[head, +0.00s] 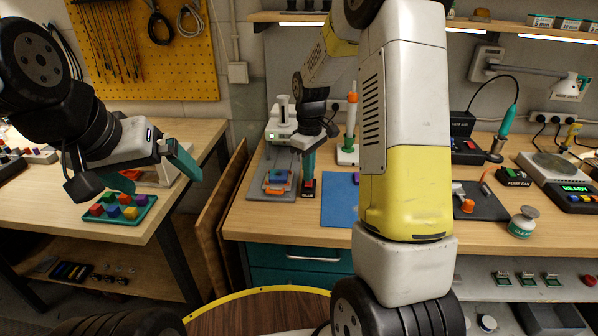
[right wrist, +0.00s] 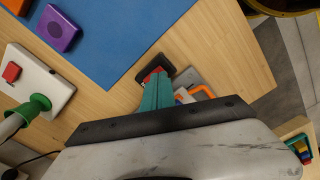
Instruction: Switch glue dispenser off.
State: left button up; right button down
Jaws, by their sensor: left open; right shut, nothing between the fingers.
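A small black switch box with a red top (head: 308,188) stands on the bench at the front; it also shows in the right wrist view (right wrist: 171,62). My right gripper (head: 308,178) is shut and empty, pointing down with its teal fingertips (right wrist: 155,82) at the red part. The fingers cover much of the red part, and I cannot tell whether they touch it or which way it is set. No readable label marks the glue dispenser. My left gripper (head: 154,172) is open and empty above the left table.
A grey mat with colored blocks (head: 262,186) lies left of the switch box, a blue mat (head: 338,190) right of it. A white base with a red button (right wrist: 40,85) carries a green and orange-topped post (head: 351,118). A teal tray (head: 137,213) is below my left gripper.

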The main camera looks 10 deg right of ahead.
aim_at(308, 184)
jog(key=shift+f, duration=0.9)
dwell(0.5)
jog(key=shift+r, duration=3.5)
